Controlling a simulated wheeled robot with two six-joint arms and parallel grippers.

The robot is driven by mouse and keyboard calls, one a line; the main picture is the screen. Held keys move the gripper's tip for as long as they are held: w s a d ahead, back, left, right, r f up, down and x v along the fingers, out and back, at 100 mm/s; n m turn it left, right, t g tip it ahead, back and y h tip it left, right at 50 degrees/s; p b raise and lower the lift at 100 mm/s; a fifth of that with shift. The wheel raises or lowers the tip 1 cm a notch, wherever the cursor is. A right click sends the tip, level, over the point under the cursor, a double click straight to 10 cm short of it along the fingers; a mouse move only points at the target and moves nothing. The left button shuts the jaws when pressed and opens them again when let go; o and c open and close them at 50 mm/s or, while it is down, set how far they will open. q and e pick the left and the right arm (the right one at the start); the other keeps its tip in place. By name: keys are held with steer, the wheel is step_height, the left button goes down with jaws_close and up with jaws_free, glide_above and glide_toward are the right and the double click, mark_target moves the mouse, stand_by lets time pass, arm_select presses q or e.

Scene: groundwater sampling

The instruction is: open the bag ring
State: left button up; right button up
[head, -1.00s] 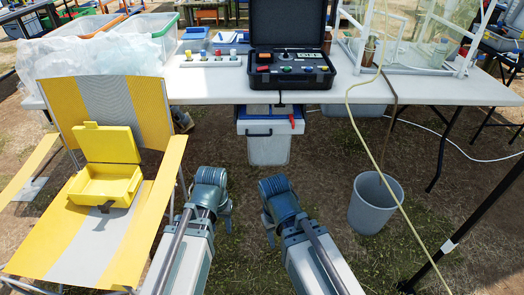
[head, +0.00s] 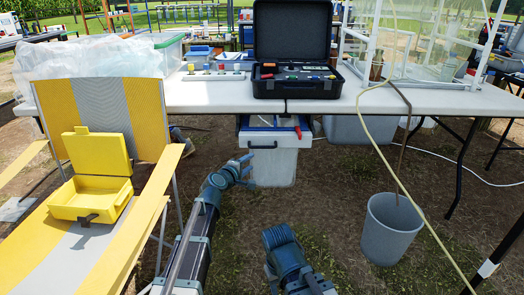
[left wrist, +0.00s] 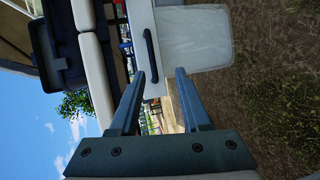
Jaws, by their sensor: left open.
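The bag ring looks like the white frame (head: 250,133) under the table's front edge, with a dark bar handle (head: 262,145) on its front. A translucent whitish bag (head: 278,168) hangs below it. My left gripper (head: 246,166) is open and empty, just in front of and slightly below the handle. In the left wrist view the handle (left wrist: 150,47) lies just beyond the two fingertips (left wrist: 160,73), apart from them. The frame (left wrist: 139,22) and the bag (left wrist: 195,40) also show there. My right gripper (head: 272,272) is low in the middle, and its jaws are not clear.
The white table (head: 210,97) carries an open black case (head: 295,75). A yellow box (head: 95,190) sits on a yellow and grey chair at left. A grey bucket (head: 387,230) stands at right, with a yellow hose (head: 385,155) in front. Grass before the bag is clear.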

mark_target(261, 147)
arm_select(q)
steer(key=shift+n+t, duration=0.4)
steer(key=shift+n, duration=0.2)
steer(key=b+x, duration=0.1)
steer(key=x, duration=0.8)
steer(key=a+r+b+x, duration=0.1)
steer(key=x, duration=0.4)
steer(key=shift+w+d+b, duration=0.2)
steer(key=shift+w+b, duration=0.1)
steer(key=shift+w, duration=0.3)
jaws_close()
steer(key=shift+s, duration=0.1)
